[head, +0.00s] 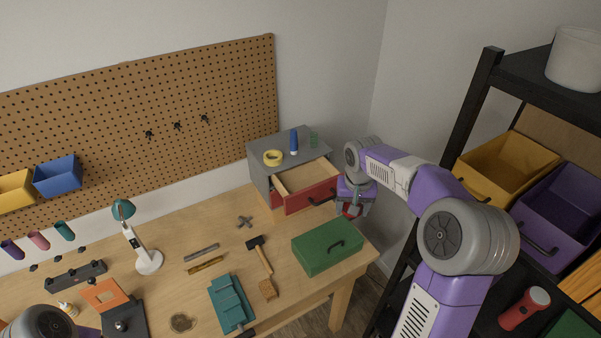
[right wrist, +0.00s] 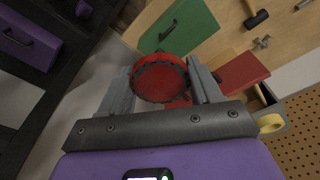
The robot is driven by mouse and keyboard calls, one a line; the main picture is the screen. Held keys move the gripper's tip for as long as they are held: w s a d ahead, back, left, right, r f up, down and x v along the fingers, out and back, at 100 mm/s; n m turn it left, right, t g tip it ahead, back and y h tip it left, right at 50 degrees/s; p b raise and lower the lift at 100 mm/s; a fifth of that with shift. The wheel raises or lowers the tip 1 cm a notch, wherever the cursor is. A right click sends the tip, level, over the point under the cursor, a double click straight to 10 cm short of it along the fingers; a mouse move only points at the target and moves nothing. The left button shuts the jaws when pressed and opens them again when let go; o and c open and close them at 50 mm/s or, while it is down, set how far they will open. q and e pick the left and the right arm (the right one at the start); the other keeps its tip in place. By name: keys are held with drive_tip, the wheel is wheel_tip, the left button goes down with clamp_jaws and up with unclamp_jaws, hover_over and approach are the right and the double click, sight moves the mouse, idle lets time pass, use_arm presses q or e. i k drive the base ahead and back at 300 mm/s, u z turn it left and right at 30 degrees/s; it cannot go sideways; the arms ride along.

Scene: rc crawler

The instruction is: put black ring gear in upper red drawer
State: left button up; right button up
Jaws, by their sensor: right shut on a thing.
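My right gripper (head: 354,212) is shut on the black ring gear (right wrist: 135,86), a dark toothed ring between the two grey fingers in the right wrist view (right wrist: 162,82). Red fills its middle; I cannot tell whether that is part of it or something behind. The upper red drawer (head: 311,197) is pulled out of the grey cabinet (head: 262,151), and the visible part of its wooden inside looks empty. In the head view my right gripper is just right of the drawer front. The red front also shows in the right wrist view (right wrist: 243,73). My left gripper is out of view.
A yellow tape roll (head: 273,158) and blue bottle (head: 294,142) stand on the cabinet. A green box (head: 327,247) with a black handle lies in front of the drawer. A hammer (head: 261,257) lies left of it. A dark shelf with bins (head: 508,166) stands at right.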

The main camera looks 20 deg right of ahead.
sight(309, 185)
drive_tip(key=i, duration=0.85)
